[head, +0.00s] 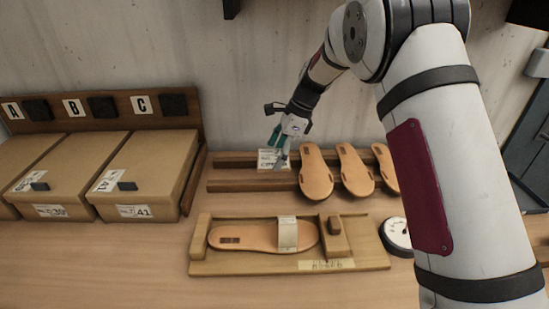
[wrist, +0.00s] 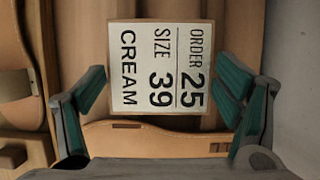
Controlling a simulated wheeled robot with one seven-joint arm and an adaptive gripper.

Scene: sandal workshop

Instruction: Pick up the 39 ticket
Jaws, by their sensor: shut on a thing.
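The 39 ticket (wrist: 160,70) is a pale card with a tan edge, reading ORDER 25, SIZE 39, CREAM, turned sideways in the wrist view. My gripper (wrist: 161,88) has one green-padded finger at each side edge of the card and is shut on it. In the head view the ticket (head: 268,160) shows as a white card at the left part of the wooden rack (head: 232,186), under my gripper (head: 277,150). I cannot tell whether the card is clear of the rack.
Several tan soles (head: 316,178) lean on the rack right of the ticket. In front, a wooden jig (head: 220,268) holds a sandal (head: 250,237) with a cream strap. A round white device (head: 397,232) is right of it. Labelled boxes (head: 150,168) stand left.

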